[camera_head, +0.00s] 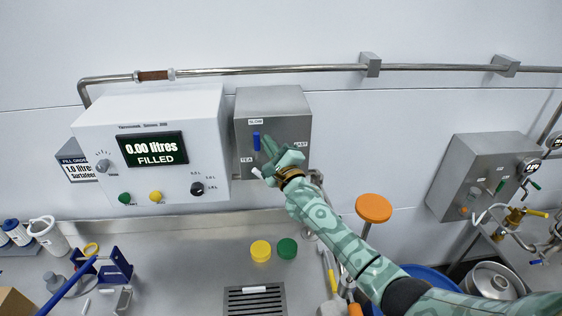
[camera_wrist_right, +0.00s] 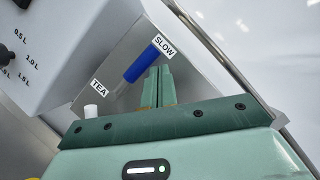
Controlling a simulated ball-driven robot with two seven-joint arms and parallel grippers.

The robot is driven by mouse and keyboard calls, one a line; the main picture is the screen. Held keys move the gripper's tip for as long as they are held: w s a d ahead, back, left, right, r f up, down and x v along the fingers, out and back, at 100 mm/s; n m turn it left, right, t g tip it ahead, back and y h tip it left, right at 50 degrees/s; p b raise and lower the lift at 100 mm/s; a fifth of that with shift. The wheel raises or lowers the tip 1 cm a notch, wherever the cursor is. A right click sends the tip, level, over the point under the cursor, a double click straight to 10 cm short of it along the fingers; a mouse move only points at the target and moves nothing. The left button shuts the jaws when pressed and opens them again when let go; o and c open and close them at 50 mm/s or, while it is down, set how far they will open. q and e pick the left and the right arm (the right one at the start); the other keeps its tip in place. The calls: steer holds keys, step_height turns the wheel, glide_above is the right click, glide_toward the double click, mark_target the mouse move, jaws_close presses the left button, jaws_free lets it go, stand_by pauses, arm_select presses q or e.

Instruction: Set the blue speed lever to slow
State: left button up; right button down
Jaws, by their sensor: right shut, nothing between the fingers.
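The blue speed lever (camera_head: 257,141) is on the front of a grey metal box (camera_head: 272,101) on the wall. It stands upright just below the SLOW label (camera_head: 255,121). In the right wrist view the lever (camera_wrist_right: 141,64) has its upper end close to the SLOW label (camera_wrist_right: 164,46). My right gripper (camera_head: 268,145) is shut and empty, right beside the lever on its right. In the wrist view its fingertips (camera_wrist_right: 158,71) are close to the lever; whether they touch it I cannot tell. My left gripper is not in view.
A white filling machine (camera_head: 152,105) with a display stands left of the box. A white knob (camera_head: 257,172) sits below the lever near the TEA label (camera_head: 246,160). Yellow (camera_head: 260,250) and green (camera_head: 287,248) lids lie on the counter below. An orange stool (camera_head: 373,208) stands to the right.

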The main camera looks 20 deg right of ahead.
steer(key=b+v, duration=0.1)
steer(key=v, duration=1.5)
steer(key=shift+f, duration=0.1)
